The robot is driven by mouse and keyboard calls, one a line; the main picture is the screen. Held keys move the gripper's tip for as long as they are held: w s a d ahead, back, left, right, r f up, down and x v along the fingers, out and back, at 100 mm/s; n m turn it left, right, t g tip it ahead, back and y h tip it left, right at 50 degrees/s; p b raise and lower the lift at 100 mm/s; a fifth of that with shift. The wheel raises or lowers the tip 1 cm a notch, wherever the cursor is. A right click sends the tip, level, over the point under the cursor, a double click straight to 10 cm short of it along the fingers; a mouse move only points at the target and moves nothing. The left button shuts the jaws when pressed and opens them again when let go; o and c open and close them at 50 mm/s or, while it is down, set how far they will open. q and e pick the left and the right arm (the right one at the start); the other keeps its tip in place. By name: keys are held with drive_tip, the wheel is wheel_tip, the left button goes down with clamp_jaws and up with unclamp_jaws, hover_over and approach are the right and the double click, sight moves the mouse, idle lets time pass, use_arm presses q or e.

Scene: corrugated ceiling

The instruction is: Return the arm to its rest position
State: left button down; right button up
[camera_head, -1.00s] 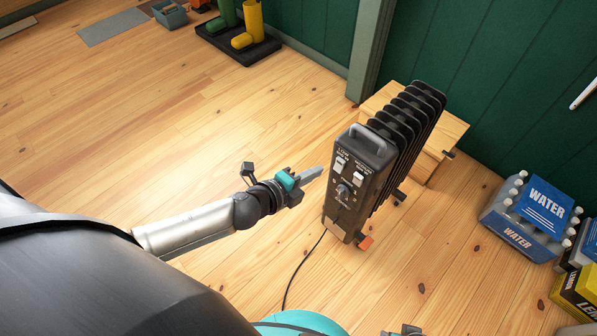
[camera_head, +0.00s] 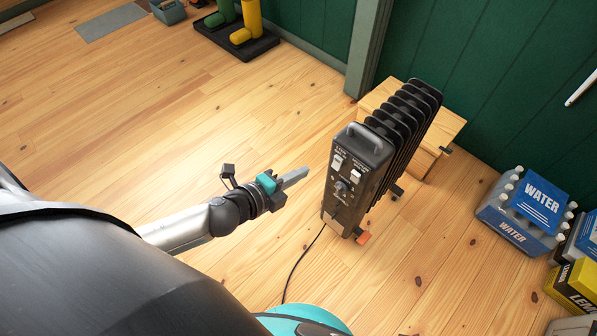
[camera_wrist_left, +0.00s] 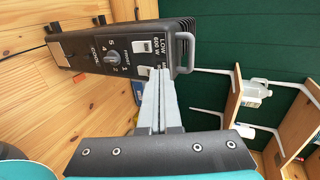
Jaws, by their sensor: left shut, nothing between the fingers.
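My left gripper (camera_head: 294,177) is shut and empty, with its fingers pointing right toward the radiator. Its closed fingers also show in the left wrist view (camera_wrist_left: 158,103). A black oil radiator (camera_head: 347,188) with a knob, two light switches and a grey top handle stands to the right of the gripper, with a gap of bare floor between them in the head view. In the left wrist view the radiator's control panel (camera_wrist_left: 90,50) appears sideways behind the fingers. My right gripper is not visible.
A wooden box (camera_head: 448,125) stands behind the radiator. Water bottle packs (camera_head: 525,215) and a yellow box (camera_head: 578,285) are at the right. A black cord (camera_head: 302,262) runs along the floor. A boot tray (camera_head: 240,48) is at the back. The floor at left is clear.

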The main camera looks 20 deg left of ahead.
use_arm(q)
drive_tip(key=s+a+f+n+g+y+p, duration=0.1)
drive_tip(key=s+a+f+n+y, duration=0.1)
drive_tip(key=s+a+f+n, duration=0.3)
drive_tip(key=a+f+n+g+y+p, duration=0.1)
drive_tip(key=f+n+g, duration=0.1)
drive_tip(key=f, duration=0.4)
drive_tip(key=s+a+f+n+g+y, duration=0.1)
drive_tip(key=s+a+f+n+y, duration=0.1)
drive_tip(key=s+a+f+n, duration=0.3)
drive_tip(key=s+d+f+n+g+p, duration=0.1)
drive_tip(key=s+d+f+n+g, duration=0.1)
drive_tip(key=s+f, duration=0.3)
drive_tip(key=s+d+f+n+g+p, duration=0.1)
drive_tip(key=s+f+n+g, duration=0.3)
drive_tip(key=s, duration=0.8)
wheel_tip(320, 180, down, 2)
drive_tip(key=shift+s+d+f+n, duration=0.1)
drive_tip(key=shift+s+d+n, duration=0.1)
drive_tip(key=shift+d+n, duration=0.5)
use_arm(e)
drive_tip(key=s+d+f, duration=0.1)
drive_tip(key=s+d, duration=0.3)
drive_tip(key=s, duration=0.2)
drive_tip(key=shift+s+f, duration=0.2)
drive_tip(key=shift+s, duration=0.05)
use_arm(q)
drive_tip(key=shift+a, duration=0.1)
